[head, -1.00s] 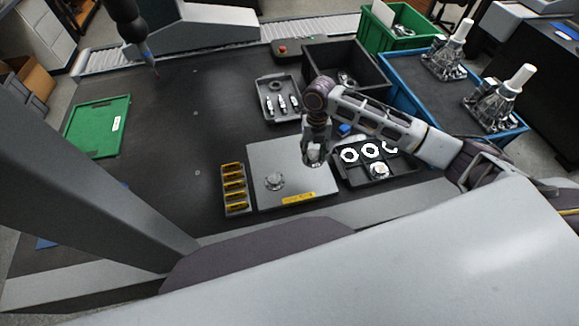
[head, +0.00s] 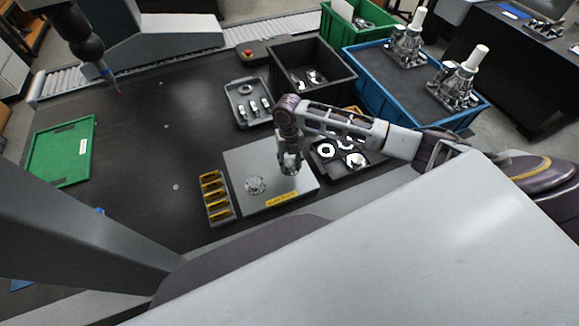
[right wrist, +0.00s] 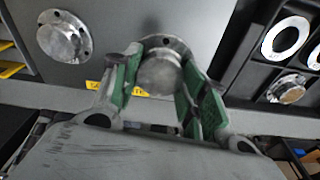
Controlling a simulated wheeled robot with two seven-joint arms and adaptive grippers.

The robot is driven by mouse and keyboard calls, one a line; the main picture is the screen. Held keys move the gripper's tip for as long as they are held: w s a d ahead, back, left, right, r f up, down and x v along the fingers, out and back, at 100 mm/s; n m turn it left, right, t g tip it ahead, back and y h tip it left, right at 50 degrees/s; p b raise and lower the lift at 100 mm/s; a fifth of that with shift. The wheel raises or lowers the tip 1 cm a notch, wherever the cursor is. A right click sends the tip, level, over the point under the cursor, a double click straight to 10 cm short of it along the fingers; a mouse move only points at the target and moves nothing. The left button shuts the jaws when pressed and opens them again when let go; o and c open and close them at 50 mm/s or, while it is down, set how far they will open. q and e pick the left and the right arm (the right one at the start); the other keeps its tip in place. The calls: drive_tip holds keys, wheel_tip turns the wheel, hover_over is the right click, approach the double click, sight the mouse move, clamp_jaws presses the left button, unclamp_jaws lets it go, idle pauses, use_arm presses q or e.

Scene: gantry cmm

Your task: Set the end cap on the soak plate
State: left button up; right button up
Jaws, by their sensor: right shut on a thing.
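The soak plate (head: 240,160) is a flat grey slab with a yellow label on its front edge. One flanged metal end cap (head: 255,185) rests on its left half; it also shows in the right wrist view (right wrist: 64,37). My right gripper (head: 289,165) is over the right part of the plate. In the right wrist view its green-padded fingers (right wrist: 160,85) are shut on another end cap (right wrist: 160,72), a round boss with a flange. I cannot tell whether this cap touches the plate. My left gripper is out of view.
A black compartment tray (head: 325,172) right of the plate holds white rings and another end cap (head: 356,159). A rack with yellow inserts (head: 215,195) stands left of the plate. Behind are a grey parts tray (head: 235,95) and a black bin (head: 310,55). The table's left middle is clear.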

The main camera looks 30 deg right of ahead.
sight(290, 167)
drive_tip(key=shift+f, duration=0.2)
drive_tip(key=shift+f, duration=1.9)
drive_tip(key=o, duration=1.1)
drive_tip(key=shift+f, duration=0.1)
drive_tip(key=shift+o, duration=0.2)
drive_tip(key=r, duration=0.4)
drive_tip(key=w+r, duration=0.1)
drive_tip(key=r, duration=0.7)
drive_tip(key=shift+w+d+r, duration=0.1)
drive_tip(key=shift+w, duration=0.15)
